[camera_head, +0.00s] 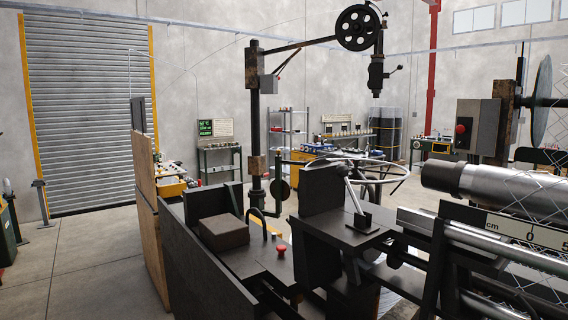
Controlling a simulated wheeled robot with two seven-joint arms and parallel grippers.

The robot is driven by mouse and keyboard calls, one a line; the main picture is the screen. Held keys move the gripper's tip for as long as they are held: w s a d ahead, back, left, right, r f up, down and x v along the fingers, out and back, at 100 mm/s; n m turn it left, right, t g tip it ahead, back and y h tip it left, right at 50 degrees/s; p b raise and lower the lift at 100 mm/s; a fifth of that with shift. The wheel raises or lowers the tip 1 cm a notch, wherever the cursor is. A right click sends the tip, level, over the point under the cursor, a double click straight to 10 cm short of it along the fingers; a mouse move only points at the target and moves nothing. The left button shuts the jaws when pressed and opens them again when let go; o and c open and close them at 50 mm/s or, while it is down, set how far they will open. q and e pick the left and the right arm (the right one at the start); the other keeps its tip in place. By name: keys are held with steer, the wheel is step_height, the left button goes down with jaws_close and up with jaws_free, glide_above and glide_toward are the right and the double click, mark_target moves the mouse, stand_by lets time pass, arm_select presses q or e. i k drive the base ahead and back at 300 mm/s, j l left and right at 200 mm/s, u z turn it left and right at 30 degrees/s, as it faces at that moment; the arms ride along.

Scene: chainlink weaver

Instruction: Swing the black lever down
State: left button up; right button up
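A lever (353,195) stands tilted on a dark bracket on the weaving machine, in the middle right. Its rod looks silver-grey, with its upper end leaning left. A curved black handle (264,221) rises from the dark machine table further left, beside a red button (281,250). I cannot tell for sure which of the two is the black lever. Neither of my grippers shows in this view, and nothing is seen touching the lever or the handle.
A large grey cylinder (485,184) and a ruler bar (530,232) lie right of the lever. A wire wheel (385,183) is behind it. A brown block (223,232) sits on the table. Open concrete floor (95,255) is at the left.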

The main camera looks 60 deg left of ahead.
mark_target(342, 169)
steer(key=k+j+u, duration=0.25)
steer(key=j, duration=0.3)
steer(key=j+u, duration=0.25)
steer(key=j, duration=0.3)
steer(key=k+j+u, duration=0.1)
steer(key=j+u, duration=0.15)
steer(key=j, duration=0.4)
